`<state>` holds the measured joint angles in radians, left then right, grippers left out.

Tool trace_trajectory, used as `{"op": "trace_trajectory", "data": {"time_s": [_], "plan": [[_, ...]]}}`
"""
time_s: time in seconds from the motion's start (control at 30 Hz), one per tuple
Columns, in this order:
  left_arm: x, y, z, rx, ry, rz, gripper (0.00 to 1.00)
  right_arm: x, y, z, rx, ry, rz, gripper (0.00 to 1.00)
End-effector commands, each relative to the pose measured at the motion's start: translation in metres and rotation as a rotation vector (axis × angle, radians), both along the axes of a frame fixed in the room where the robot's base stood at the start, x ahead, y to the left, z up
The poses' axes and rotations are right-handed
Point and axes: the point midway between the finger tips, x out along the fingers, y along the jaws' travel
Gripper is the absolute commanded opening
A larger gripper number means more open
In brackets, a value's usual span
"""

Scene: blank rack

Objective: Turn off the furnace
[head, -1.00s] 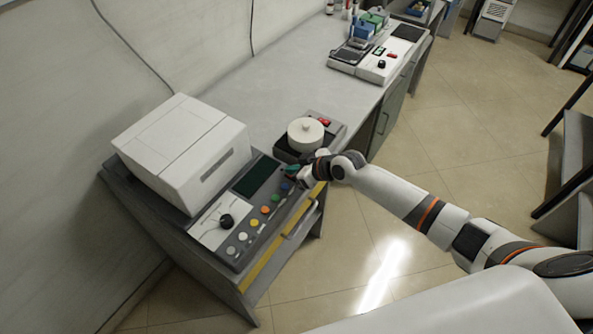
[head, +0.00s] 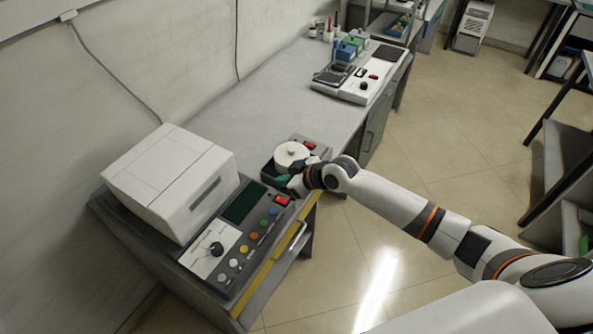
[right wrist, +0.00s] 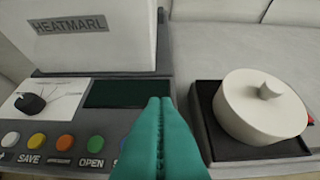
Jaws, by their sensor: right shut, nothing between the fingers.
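The furnace (head: 170,178) is a white box on the bench at the left, marked HEATMARL in the right wrist view (right wrist: 95,52). Its grey front panel has a dark screen (head: 244,202), a black knob (head: 216,249), several coloured buttons (head: 253,237) and a red switch (head: 282,200) at the right end. My right gripper (head: 284,181), with teal fingers, is shut and empty just beyond the red switch, near the panel's far end. In the right wrist view the closed fingers (right wrist: 158,108) cover the panel's right part, and the red switch is hidden. My left gripper is not in view.
A small unit with a white lidded pot (head: 291,154) and its own red switch (head: 310,145) stands close beyond my gripper. Another white device (head: 364,84) is farther along the bench. The worktop (head: 262,112) between is clear.

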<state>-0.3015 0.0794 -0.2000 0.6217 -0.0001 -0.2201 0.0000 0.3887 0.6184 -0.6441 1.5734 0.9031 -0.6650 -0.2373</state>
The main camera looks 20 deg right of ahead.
Motion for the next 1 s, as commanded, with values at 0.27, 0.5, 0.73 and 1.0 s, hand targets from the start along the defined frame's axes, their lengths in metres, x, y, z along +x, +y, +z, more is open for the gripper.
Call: {"op": "trace_trajectory", "data": {"time_s": [0.27,0.5,0.73,1.0], "plan": [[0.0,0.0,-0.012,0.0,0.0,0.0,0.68,-0.023,-0.019,0.037,-0.002,-0.004,0.001,0.0],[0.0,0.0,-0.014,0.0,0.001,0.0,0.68,-0.031,-0.024,0.05,0.0,-0.002,0.0,0.0],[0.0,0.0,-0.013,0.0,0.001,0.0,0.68,-0.031,-0.024,0.051,0.0,-0.001,-0.001,0.0],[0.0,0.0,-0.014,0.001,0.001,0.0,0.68,-0.031,-0.024,0.05,0.001,-0.001,-0.001,0.0]]}}
